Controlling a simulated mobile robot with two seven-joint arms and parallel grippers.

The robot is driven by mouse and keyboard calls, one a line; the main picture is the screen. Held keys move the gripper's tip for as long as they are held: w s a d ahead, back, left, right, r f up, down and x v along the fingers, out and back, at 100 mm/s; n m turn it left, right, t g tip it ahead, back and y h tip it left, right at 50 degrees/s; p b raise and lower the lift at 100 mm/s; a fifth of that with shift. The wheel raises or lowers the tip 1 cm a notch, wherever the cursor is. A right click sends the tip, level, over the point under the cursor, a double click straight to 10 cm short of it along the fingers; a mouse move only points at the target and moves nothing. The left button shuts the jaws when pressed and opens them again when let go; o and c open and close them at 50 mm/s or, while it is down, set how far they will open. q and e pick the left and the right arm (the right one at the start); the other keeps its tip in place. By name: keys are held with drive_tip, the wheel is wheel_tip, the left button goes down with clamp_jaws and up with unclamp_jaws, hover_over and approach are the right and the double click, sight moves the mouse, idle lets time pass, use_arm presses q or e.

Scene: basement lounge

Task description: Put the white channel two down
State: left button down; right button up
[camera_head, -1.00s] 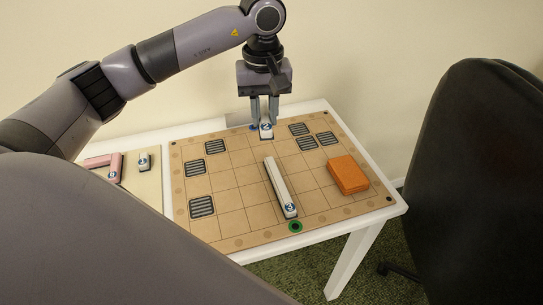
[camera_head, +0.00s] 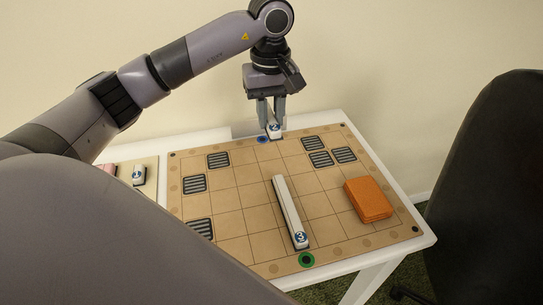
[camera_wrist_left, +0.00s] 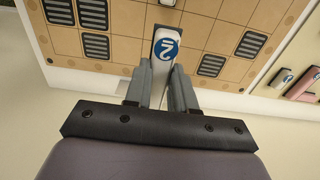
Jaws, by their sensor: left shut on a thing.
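The white channel two (camera_head: 274,130), with a blue "2" label, is between the fingers of my left gripper (camera_head: 271,114) at the far edge of the tan grid board (camera_head: 237,220). In the left wrist view the channel (camera_wrist_left: 165,48) points away from the fingers (camera_wrist_left: 163,88), over the board. I cannot tell how far above the board it is. A blue ring mark (camera_head: 263,139) is beside it on the board's far edge. My right gripper is out of view.
White channel three (camera_head: 288,208) lies on the board, near a green ring (camera_head: 306,260). An orange block (camera_head: 368,199) sits at the right. Dark grilles (camera_head: 218,160) mark several cells. Another white piece (camera_head: 138,175) lies left. A dark chair (camera_head: 490,180) stands right.

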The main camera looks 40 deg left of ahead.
sight(271, 163)
use_arm(q)
wheel_tip(271, 163, down, 11)
drive_tip(key=shift+r, duration=0.2)
idle(0.3)
drive_tip(key=shift+f+b, duration=0.2)
drive_tip(key=shift+b, duration=0.2)
drive_tip(key=c, duration=0.9)
unclamp_jaws()
drive_tip(key=shift+c, duration=0.2)
drive_tip(key=shift+r, duration=0.1)
wheel_tip(271, 163, up, 12)
drive_tip(key=shift+r+p, duration=0.1)
drive_tip(key=shift+p, duration=0.35)
